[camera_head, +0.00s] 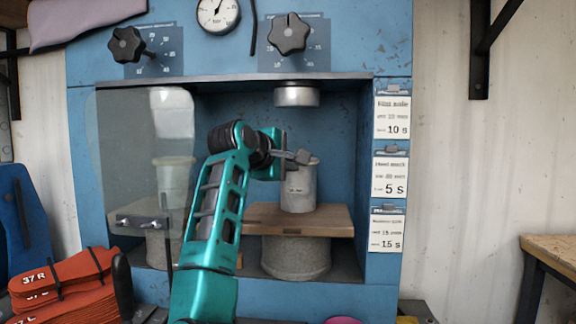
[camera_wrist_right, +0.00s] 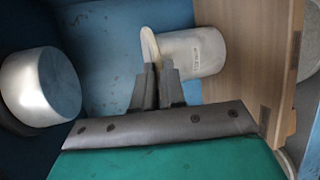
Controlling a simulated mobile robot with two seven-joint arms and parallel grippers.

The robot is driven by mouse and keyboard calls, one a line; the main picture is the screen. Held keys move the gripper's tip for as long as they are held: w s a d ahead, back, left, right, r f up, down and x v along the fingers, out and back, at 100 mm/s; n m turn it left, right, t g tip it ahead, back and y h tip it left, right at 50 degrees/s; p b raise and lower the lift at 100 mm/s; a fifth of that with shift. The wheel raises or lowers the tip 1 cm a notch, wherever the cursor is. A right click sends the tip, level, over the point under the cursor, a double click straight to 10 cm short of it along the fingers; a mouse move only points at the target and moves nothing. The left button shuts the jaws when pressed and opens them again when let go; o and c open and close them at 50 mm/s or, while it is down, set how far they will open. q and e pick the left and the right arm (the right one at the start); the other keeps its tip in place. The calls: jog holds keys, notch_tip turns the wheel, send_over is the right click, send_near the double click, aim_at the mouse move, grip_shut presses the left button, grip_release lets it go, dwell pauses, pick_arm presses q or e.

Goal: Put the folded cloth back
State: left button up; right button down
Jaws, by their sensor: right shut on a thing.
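A mauve, soft-looking piece (camera_head: 85,22), which looks like the folded cloth, lies at the top left of the blue press in the head view. It is cut off by the picture's top edge and no gripper is near it. My right gripper (camera_head: 298,158) reaches into the press opening. It is shut at the rim of a pale grey cup (camera_head: 298,190), which stands upright on a wooden board. The right wrist view shows the fingers (camera_wrist_right: 157,72) at the rim of this cup (camera_wrist_right: 200,52). My left gripper is not in view.
The blue press (camera_head: 345,75) surrounds my right arm, with a metal ram (camera_head: 297,95) above the cup. A clear shield (camera_head: 125,150) hangs at the opening's left. The wooden board (camera_head: 325,220) rests on a stone-like pedestal (camera_head: 297,258). Red soles (camera_head: 75,270) lie stacked at lower left.

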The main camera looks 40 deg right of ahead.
jog(key=shift+a, duration=0.1)
jog(key=shift+f, duration=0.1)
jog(key=c, duration=1.1)
grip_release()
jog(key=v, duration=1.2)
jog(key=shift+s+a+b, duration=0.1)
jog(key=shift+a+b, duration=0.25)
